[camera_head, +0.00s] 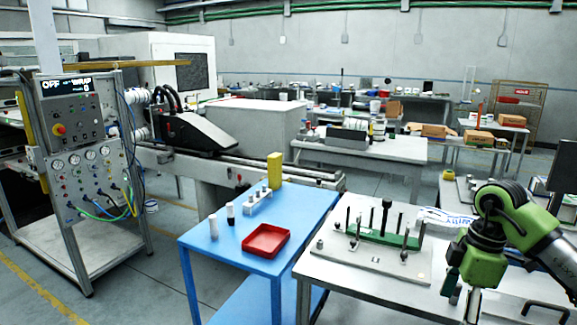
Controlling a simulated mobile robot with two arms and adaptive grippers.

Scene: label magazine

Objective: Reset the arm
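My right arm, green, black and grey, comes in from the right edge over the front right of the white table (375,283). It bends at a black joint and a green part hangs down towards the tabletop. Small dark and green parts (453,287) show at its lower end. I cannot make out separate fingertips there, or whether anything is held. My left arm and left gripper are not in view.
A fixture plate (375,262) with upright black pins and clamps lies on the white table, close left of my arm. A blue table (215,256) holds a red tray (266,241), white bottles and a yellow block (274,170). A control panel stands left; grey floor is clear in front.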

